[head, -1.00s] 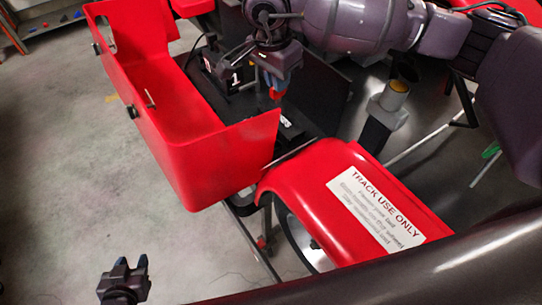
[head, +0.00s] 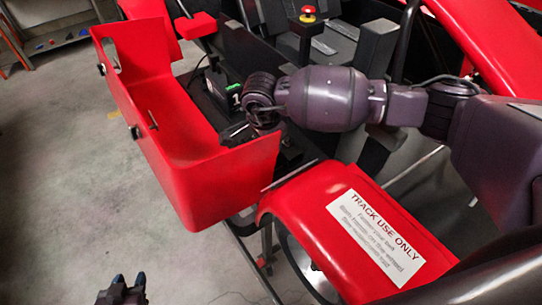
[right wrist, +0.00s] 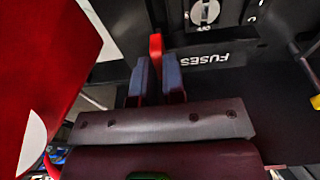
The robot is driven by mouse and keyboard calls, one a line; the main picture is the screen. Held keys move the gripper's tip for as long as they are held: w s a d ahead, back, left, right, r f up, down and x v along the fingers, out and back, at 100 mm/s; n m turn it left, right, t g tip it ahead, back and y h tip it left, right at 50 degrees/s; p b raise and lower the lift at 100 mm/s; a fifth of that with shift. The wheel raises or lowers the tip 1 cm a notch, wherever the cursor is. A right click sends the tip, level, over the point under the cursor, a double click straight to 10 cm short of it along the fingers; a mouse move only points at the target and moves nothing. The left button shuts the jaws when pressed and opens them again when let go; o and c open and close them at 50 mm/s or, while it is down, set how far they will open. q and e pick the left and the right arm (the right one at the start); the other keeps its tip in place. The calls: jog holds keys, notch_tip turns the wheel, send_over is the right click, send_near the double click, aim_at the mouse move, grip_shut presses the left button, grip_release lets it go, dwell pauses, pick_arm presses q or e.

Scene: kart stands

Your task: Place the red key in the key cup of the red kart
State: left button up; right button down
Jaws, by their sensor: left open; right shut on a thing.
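The red kart fills the middle of the head view, with a side panel (head: 215,190) and a fender (head: 300,205) with a white label. My right gripper (right wrist: 157,78) is shut on the red key (right wrist: 155,47), whose red end sticks out past the fingertips in the right wrist view. I cannot make out the key cup in either view. My left gripper (head: 122,288) is open and empty above the floor at the bottom left.
A black panel marked FUSES (right wrist: 204,60) lies just past the key. A black box with a 1 and a green light (head: 234,86) stands near my wrist. A red stop button (head: 307,14) stands on a post behind.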

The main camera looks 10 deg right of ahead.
jog(key=shift+f, duration=2.95)
jog(key=c, duration=1.2)
grip_release()
jog(key=shift+f, duration=0.1)
jog(key=r, duration=0.4)
jog(key=a+r, duration=0.1)
jog(key=r, duration=0.3)
jog(key=r+b, duration=0.1)
jog(key=r, duration=0.3)
jog(key=shift+s+a+r, duration=0.1)
jog(key=shift+s+a, duration=0.2)
jog(key=shift+a, duration=0.05)
